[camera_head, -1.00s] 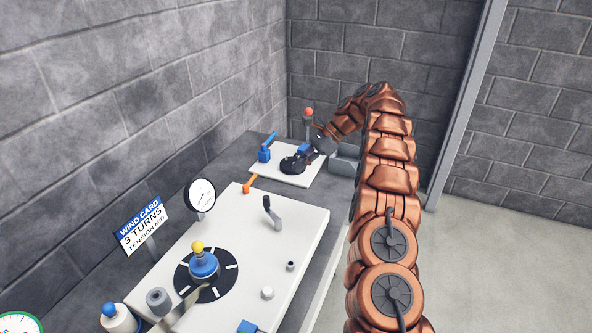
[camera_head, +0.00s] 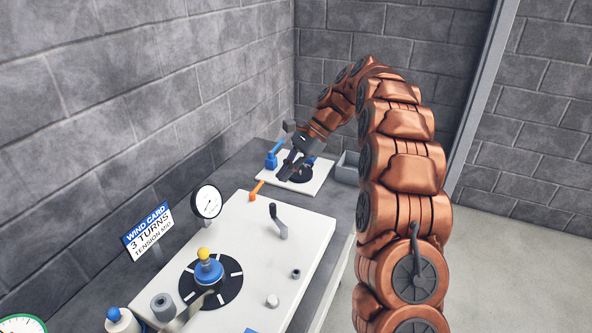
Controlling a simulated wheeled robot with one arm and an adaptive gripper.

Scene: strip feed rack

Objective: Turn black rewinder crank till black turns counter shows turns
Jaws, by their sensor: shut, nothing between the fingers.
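My gripper (camera_head: 289,168) is at the far end of the bench, over the far white plate (camera_head: 321,177). Its dark fingers point down and to the left, and it looks shut and empty. A black round part (camera_head: 304,176) on that plate is partly hidden behind the gripper; I cannot tell whether they touch. A dark crank-like handle (camera_head: 278,221) stands tilted on the near white plate (camera_head: 318,228), well apart from my gripper. The wind card (camera_head: 148,233) reads "3 TURNS, TENSION MID". I cannot make out a turns counter reading.
A black disc with white marks (camera_head: 229,290) carries a blue hub with a yellow knob (camera_head: 205,254). A round gauge (camera_head: 207,201), an orange lever (camera_head: 256,191) and a blue fitting (camera_head: 271,161) stand nearby. A grey bin (camera_head: 347,169) is right of the far plate. Brick walls close the back and left.

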